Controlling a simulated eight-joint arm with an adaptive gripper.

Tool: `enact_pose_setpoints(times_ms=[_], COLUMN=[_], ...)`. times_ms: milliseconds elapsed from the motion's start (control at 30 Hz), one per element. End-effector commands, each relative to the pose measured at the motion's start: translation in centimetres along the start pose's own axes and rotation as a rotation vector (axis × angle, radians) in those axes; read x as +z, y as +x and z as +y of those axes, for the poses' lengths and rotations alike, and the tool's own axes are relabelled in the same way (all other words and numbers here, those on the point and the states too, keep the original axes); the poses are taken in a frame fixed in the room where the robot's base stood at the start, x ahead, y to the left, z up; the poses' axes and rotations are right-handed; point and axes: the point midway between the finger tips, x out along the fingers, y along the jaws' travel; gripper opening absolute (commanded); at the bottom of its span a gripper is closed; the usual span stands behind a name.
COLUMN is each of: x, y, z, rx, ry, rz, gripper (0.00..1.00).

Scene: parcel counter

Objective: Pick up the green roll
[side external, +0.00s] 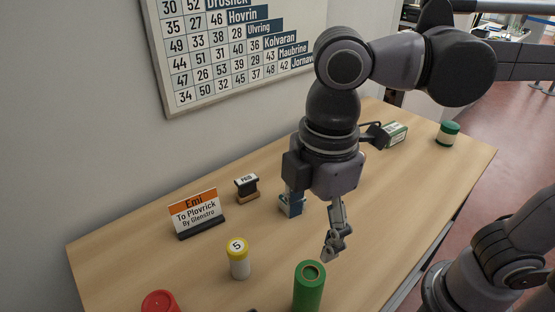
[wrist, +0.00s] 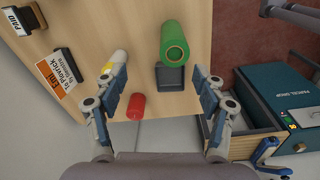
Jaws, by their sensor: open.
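The green roll (side external: 308,292) stands upright near the front edge of the counter, its ring-shaped top with a hole facing up. The bottom of the picture cuts it off in the side view. In the wrist view the green roll (wrist: 173,38) is at the top, beyond the fingertips. My gripper (side external: 312,222) is open and empty, fingers pointing down, above the counter and farther back than the roll. In the wrist view my gripper (wrist: 160,76) has its fingers wide apart, touching nothing.
A yellow-capped white cylinder (side external: 239,262), a red object (side external: 160,302), a name sign (side external: 197,214) and a PAID stamp (side external: 246,187) stand to the left. A dark square piece (wrist: 171,79) lies beside the roll. A green-and-white box (side external: 395,134) and green-lidded jar (side external: 447,133) are at far right.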

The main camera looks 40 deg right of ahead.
Motion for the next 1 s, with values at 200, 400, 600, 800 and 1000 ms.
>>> enact_pose_setpoints(times_ms=[200, 400, 600, 800, 1000], x=[-1.0, -1.0, -0.9, -0.8, -0.7], y=[2.0, 4.4, 5.8, 8.3, 10.1], z=[-1.6, -1.6, -1.6, -1.7, -1.8], rx=[-0.028, -0.027, -0.027, -0.026, -0.026], ry=[-0.110, -0.107, -0.105, -0.104, -0.104], rz=[-0.037, -0.036, -0.035, -0.035, -0.035], gripper=[0.71, 0.71, 0.71, 0.71, 0.71])
